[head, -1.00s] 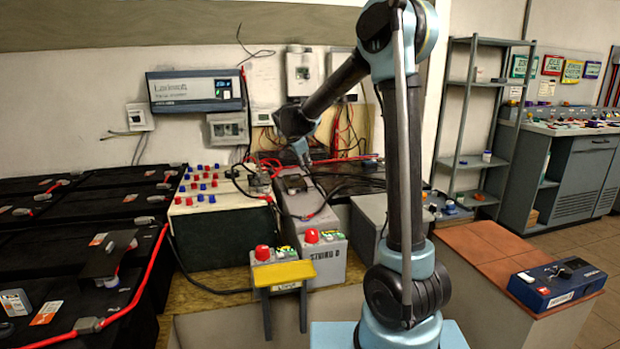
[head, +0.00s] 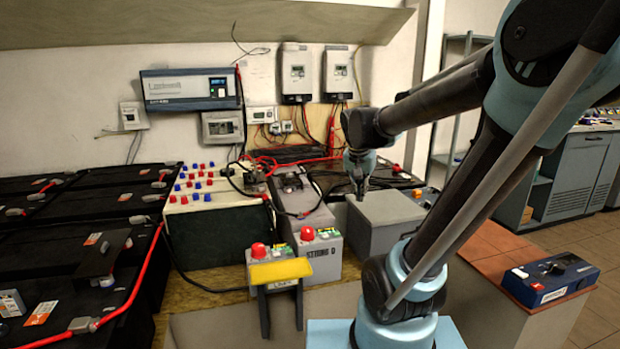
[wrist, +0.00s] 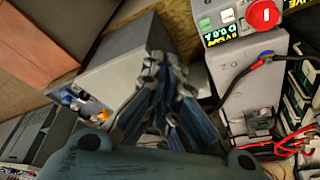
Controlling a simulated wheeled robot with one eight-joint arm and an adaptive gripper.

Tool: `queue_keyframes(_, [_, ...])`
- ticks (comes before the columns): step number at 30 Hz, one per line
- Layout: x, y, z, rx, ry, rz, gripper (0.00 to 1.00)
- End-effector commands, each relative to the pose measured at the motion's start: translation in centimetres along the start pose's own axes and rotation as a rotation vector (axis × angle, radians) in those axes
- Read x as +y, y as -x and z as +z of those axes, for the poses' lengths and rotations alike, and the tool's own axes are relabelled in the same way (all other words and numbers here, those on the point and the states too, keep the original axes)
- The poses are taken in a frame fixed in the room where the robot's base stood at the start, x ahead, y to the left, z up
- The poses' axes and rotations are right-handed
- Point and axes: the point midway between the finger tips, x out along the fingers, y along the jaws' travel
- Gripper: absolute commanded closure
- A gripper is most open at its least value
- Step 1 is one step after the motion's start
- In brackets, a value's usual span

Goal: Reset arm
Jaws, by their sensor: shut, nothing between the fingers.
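My gripper (head: 360,190) hangs from my bent arm, pointing down, above the left edge of a plain grey box (head: 385,222). In the wrist view my gripper (wrist: 158,65) has its fingers together with nothing between them. The grey box also shows in the wrist view (wrist: 115,72), beside the fingers. A grey battery unit (head: 322,262) with a red knob stands to the left of the box, and it shows at the upper right of the wrist view (wrist: 240,75).
A white-topped box (head: 215,235) with red and blue terminals stands left. Black batteries (head: 65,240) with red cables fill the far left. A yellow-topped stand (head: 280,271) is in front. A blue device (head: 552,278) lies on a brown-topped block (head: 490,262) at right.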

Motion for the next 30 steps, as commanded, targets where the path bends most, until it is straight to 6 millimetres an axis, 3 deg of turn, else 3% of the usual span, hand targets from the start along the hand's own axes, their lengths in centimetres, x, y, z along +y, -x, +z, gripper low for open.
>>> queue_keyframes(3, [2.7, -0.4, 3.0, -0.027, 0.069, -0.009, 1.00])
queue_keyframes(9, [6.2, -1.6, 8.0, -0.070, 0.195, -0.036, 1.00])
queue_keyframes(18, [9.6, -4.1, 15.0, -0.115, 0.374, -0.092, 1.00])
queue_keyframes(24, [10.4, -5.2, 17.5, -0.127, 0.441, -0.117, 1.00])
queue_keyframes(30, [10.6, -5.4, 17.9, -0.129, 0.456, -0.122, 1.00])
